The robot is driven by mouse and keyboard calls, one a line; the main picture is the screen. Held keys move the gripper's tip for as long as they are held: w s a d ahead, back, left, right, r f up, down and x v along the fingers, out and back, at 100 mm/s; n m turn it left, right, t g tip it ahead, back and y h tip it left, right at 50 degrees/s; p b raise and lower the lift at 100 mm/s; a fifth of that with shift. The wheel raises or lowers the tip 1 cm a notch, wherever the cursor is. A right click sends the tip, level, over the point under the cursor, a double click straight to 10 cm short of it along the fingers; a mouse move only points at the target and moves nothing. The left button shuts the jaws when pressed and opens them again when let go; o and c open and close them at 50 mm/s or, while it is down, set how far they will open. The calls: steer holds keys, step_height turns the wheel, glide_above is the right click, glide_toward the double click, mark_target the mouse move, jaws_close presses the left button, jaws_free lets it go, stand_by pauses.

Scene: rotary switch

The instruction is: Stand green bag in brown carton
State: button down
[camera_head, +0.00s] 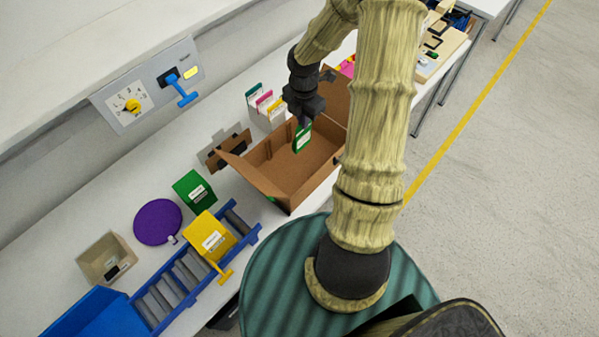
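The brown carton (262,181) stands open on the white table in the middle, its flaps spread outward. A green bag with a white label (302,140) is upright within the carton's opening, directly under my gripper (304,121). My gripper points down and appears shut on the bag's top edge; the fingers are small and dark here. Whether the bag's bottom touches the carton floor I cannot tell. A second green bag or box with a white label (194,191) stands on the table left of the carton.
A yellow bag (210,236) rests on a blue roller rack (168,296). A purple disc (157,222), a tan box (106,258) and a blue bin (97,316) are at left. Coloured folders (262,104) stand behind the carton. A wall panel has a yellow rotary knob (132,106) and blue lever (182,92).

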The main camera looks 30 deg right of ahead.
mark_target(303, 144)
steer(key=shift+f+b, duration=0.65)
steer(key=shift+r, duration=0.1)
steer(key=shift+f, duration=3.25)
steer(key=shift+f+p, duration=0.4)
steer(key=shift+f, duration=1.4)
steer(key=shift+f, duration=0.15)
steer(key=c, duration=1.6)
jaws_free()
steer(key=shift+c, duration=0.2)
